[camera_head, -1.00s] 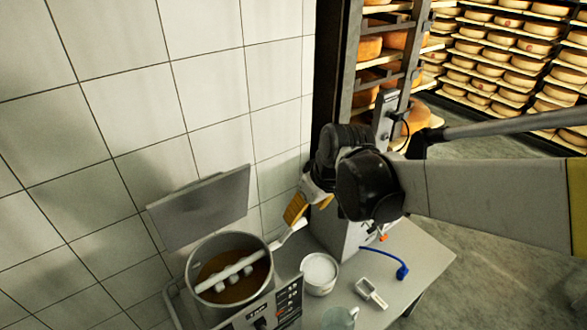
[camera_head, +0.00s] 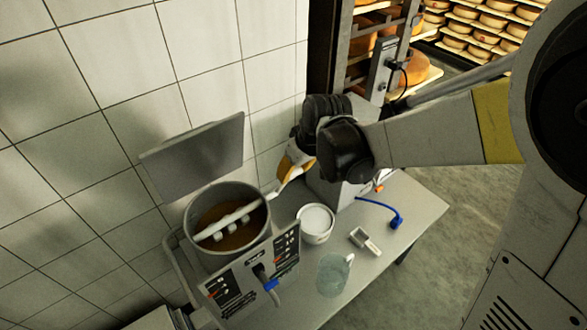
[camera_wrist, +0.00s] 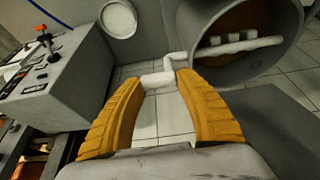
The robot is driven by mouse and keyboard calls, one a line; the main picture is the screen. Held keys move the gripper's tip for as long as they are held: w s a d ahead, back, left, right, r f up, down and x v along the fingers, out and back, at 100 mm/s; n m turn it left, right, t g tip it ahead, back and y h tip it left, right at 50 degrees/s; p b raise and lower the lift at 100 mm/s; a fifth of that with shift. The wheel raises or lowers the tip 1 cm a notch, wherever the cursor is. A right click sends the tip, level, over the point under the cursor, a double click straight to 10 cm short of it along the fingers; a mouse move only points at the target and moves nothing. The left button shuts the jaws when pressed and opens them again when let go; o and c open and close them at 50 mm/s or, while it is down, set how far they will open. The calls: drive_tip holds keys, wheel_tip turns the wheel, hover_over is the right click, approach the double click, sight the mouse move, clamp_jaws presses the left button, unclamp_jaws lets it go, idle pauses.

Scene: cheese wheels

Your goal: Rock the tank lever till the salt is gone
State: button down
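The tank (camera_head: 190,236) is a round steel pot of brown liquid at the lower left. Its white lever (camera_head: 272,193) runs out over the rim toward my gripper (camera_head: 291,168). White blocks (camera_head: 218,232), apparently the salt, sit along the bar inside the tank. In the wrist view, the lever's cranked white handle (camera_wrist: 158,79) lies between the tips of my two orange fingers (camera_wrist: 159,84). The fingers stand apart, and I see no clear closure on the handle. The tank opening also shows in the wrist view (camera_wrist: 288,60), at the upper right.
A white tub (camera_head: 316,222), a small white-and-grey device (camera_head: 364,240) and a clear jug (camera_head: 333,274) stand on the table (camera_head: 415,215). A control panel (camera_head: 250,280) fronts the tank. A tiled wall is close behind; cheese racks stand beyond.

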drive_tip(key=shift+w, duration=0.1)
drive_tip(key=w+a+r+g+h, duration=0.1)
drive_tip(key=w+a+g+h, duration=0.1)
drive_tip(key=w, duration=0.3)
drive_tip(key=shift+a+g+h, duration=0.3)
drive_tip(key=shift+a+g, duration=0.35)
drive_tip(key=shift+g, duration=0.25)
drive_tip(key=c, duration=2.2)
unclamp_jaws()
drive_tip(key=w+a, duration=0.1)
drive_tip(key=w+b, duration=0.1)
drive_tip(key=w+a, duration=0.1)
drive_tip(key=shift+w+a+f, duration=0.3)
drive_tip(key=shift+w, duration=0.1)
drive_tip(key=shift+w+a+f+b, duration=0.25)
drive_tip(key=shift+w+a+b, duration=0.2)
drive_tip(key=shift+w, duration=0.25)
clamp_jaws()
